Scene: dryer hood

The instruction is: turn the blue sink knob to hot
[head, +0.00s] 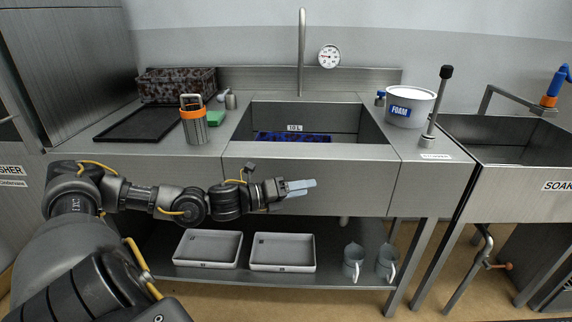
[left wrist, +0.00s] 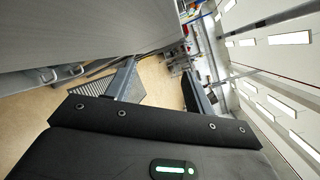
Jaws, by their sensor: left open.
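A tall faucet (head: 302,50) rises behind the basin. My left gripper (head: 301,187) is in front of the sink's front panel, below the rim, pointing right. It is open, with nothing seen between its fingers, and is well apart from the blue part. The left wrist view shows its two spread fingers (left wrist: 160,88) and no knob. My right gripper is not in view.
A foam tub (head: 411,107) and a black-topped upright rod (head: 437,110) stand on the right counter. An orange-and-steel canister (head: 193,124) and black tray (head: 140,123) are on the left. Trays (head: 282,252) and jugs (head: 353,263) sit on the lower shelf.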

